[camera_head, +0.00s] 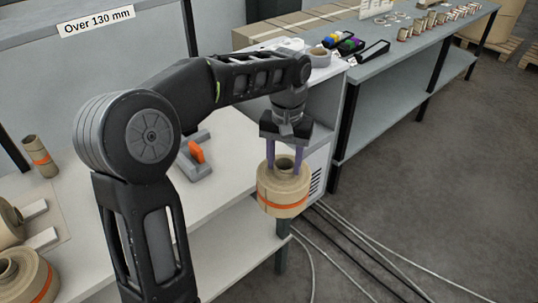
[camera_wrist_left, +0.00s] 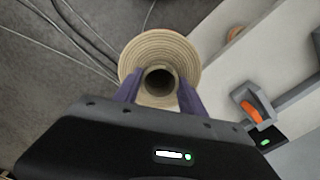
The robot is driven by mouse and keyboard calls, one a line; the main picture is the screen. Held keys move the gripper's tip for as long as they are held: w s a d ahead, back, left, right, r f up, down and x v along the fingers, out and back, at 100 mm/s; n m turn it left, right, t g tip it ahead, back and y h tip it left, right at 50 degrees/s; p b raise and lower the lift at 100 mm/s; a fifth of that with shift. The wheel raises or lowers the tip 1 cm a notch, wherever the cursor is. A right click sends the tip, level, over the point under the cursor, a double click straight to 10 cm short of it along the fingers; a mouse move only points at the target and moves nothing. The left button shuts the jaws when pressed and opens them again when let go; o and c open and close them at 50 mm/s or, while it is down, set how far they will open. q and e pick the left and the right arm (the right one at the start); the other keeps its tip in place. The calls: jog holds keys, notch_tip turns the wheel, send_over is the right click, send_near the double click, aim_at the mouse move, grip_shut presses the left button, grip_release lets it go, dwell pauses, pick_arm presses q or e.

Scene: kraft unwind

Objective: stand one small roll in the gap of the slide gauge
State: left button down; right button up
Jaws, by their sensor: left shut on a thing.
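My left gripper (camera_head: 284,158) is shut on a kraft roll (camera_head: 283,200) with an orange band and a hollow core. The roll hangs upright below the fingers, in the air by the front edge of the white table. The left wrist view shows the roll (camera_wrist_left: 160,48) end-on between the purple fingers (camera_wrist_left: 160,92). The slide gauge (camera_head: 196,168), grey with an orange piece, lies on the table left of the roll, partly behind my arm; it also shows in the left wrist view (camera_wrist_left: 262,116). I see no roll in its visible part. My right gripper is out of view.
A slim banded roll (camera_head: 40,157) stands at the table's left. Wider rolls (camera_head: 32,280) sit at the lower left, beside pale blocks (camera_head: 34,209). A grey bench (camera_head: 400,62) with several small rolls and coloured items stands behind. Cables (camera_head: 350,240) run across the floor.

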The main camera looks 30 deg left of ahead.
pick_arm(q)
jog(key=w+d+f+m, duration=0.3)
jog(key=d+f, duration=0.5)
jog(key=f, duration=0.1)
jog(key=shift+w+d, duration=0.15)
jog(key=shift+d, duration=0.25)
jog(key=shift+f, duration=0.1)
